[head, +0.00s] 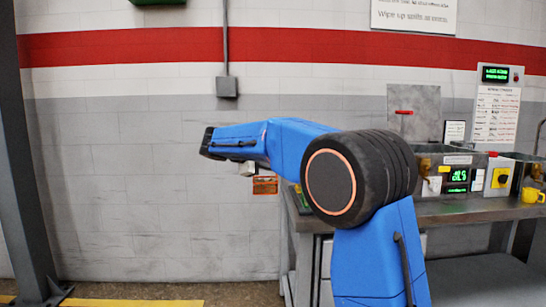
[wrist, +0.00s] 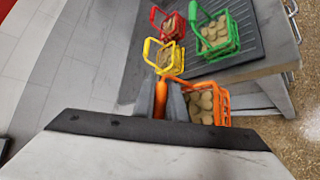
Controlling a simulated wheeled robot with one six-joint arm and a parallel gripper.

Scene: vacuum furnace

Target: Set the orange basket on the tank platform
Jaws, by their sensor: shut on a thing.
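The orange basket (wrist: 222,104) is an open wire-frame basket holding several tan round pieces. In the wrist view my gripper (wrist: 161,98) is shut on its orange handle, and the gripper and its mount hide part of the basket. In the head view the orange basket (head: 265,185) hangs below my blue forearm, left of the bench, in front of the grey wall. My fingers are mostly hidden there. Steel tank units (head: 452,165) with green displays stand on the bench at the right. I cannot tell which part is the tank platform.
Green (wrist: 216,36), yellow (wrist: 164,60) and red (wrist: 169,24) baskets stand close to the orange one in the wrist view, by a dark ribbed mat (wrist: 258,30). A dark post (head: 38,180) is at the left.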

